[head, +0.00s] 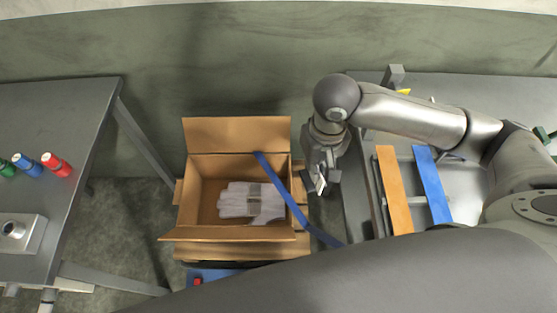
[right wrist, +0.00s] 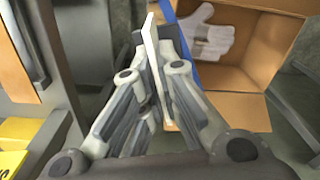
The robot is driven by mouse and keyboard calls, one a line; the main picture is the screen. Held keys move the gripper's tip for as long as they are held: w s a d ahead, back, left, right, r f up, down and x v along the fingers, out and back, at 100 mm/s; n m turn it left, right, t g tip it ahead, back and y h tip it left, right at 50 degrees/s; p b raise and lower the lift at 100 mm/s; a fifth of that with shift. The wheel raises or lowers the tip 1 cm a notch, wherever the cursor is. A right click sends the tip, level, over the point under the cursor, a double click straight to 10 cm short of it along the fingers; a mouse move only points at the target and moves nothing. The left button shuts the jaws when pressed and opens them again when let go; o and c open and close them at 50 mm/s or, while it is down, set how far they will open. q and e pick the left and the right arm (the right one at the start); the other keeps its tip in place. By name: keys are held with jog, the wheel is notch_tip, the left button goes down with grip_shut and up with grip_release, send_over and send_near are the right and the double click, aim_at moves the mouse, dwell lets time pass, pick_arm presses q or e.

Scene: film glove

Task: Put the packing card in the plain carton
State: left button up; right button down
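The carton's inside also shows in the right wrist view (right wrist: 265,50), with a glove (right wrist: 208,35). My right gripper (head: 321,177) is just right of the carton, pointing down. In the right wrist view, my right gripper (right wrist: 155,75) is shut on a thin white card (right wrist: 151,40), seen nearly edge-on. I take it for the packing card; its face is mostly hidden. My left gripper is not in view.
A blue strap (head: 285,190) runs from inside the carton over its right side. The right table holds an orange strip (head: 395,190) and a blue strip (head: 432,185). The left table (head: 60,110) holds green, blue and red cylinders (head: 56,164).

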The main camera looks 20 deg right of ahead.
aim_at(311, 186)
pick_arm(q)
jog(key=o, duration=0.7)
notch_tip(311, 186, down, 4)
jog(key=b, duration=0.3)
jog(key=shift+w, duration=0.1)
pick_arm(e)
jog(key=f+n, duration=0.1)
jog(key=f, duration=0.5)
jog(key=f+n, duration=0.1)
jog(key=f, duration=0.2)
jog(key=shift+s+a+n, duration=0.15)
jog(key=shift+s+n, duration=0.1)
jog(key=shift+n, duration=0.05)
pick_arm(q)
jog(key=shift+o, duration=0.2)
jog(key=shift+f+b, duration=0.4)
jog(key=shift+b, duration=0.05)
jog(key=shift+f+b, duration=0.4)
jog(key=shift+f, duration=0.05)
pick_arm(e)
jog(key=w+a+f+n, duration=0.1)
jog(key=w+n, duration=0.4)
jog(key=n, duration=1)
jog(key=w+a+f+n, duration=0.1)
jog(key=w+a+n, duration=0.2)
jog(key=n, duration=1.2)
jog(key=shift+w+a+f, duration=0.35)
jog(key=shift+w+a, duration=0.05)
jog(key=shift+w, duration=0.75)
